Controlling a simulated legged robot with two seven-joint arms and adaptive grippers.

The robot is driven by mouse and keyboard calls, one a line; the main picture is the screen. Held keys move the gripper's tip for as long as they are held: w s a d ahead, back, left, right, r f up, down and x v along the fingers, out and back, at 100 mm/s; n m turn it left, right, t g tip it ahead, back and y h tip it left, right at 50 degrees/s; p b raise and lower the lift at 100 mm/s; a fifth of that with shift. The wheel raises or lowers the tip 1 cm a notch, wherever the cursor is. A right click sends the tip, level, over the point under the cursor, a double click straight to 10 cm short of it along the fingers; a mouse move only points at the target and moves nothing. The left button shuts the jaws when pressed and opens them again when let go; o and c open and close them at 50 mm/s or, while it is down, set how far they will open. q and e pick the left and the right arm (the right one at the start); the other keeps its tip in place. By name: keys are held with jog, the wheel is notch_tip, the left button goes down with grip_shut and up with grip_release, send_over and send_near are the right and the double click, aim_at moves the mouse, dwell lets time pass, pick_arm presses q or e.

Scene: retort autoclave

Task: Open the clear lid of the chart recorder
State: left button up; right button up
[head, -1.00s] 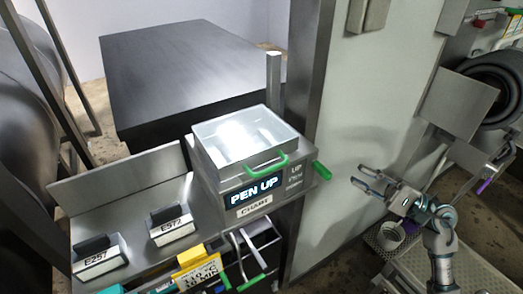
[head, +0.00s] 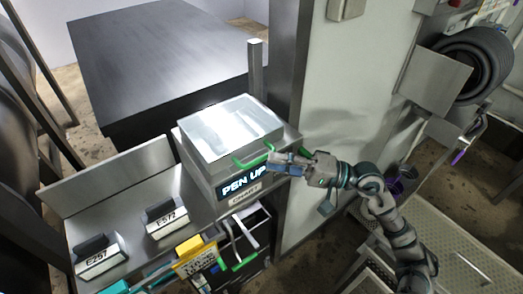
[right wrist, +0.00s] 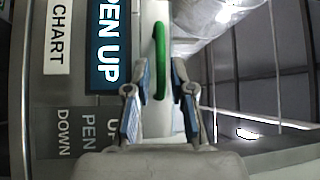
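The chart recorder (head: 203,180) is a grey box with a "PEN UP" display and a "CHART" label. Its clear lid (head: 228,124) lies shut on top. The lid's green handle (head: 240,161) is on the front edge; its right part is close to my right gripper. My right gripper (head: 273,162) is at the recorder's front right. In the right wrist view, the green handle (right wrist: 159,60) reaches between the two open fingers (right wrist: 161,90), with gaps visible on both sides. My left gripper is not in view.
Two labelled blocks, E257 (head: 97,260) and E572 (head: 167,222), stand on the shelf left of the recorder. A yellow tag (head: 194,260) hangs below. A post (head: 255,85) rises behind the recorder, and a grey wall panel (head: 345,110) stands to its right.

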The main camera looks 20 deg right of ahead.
aim_at(263, 156)
jog(key=p+x, duration=0.1)
jog(key=x, duration=0.3)
jog(key=shift+w+r, duration=0.1)
jog(key=shift+w+a+p, duration=0.1)
jog(key=shift+p, duration=0.2)
jog(key=shift+d, duration=0.45)
grip_shut()
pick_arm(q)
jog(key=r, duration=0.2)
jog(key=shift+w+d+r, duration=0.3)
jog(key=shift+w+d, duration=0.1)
pick_arm(e)
jog(key=shift+a, duration=0.15)
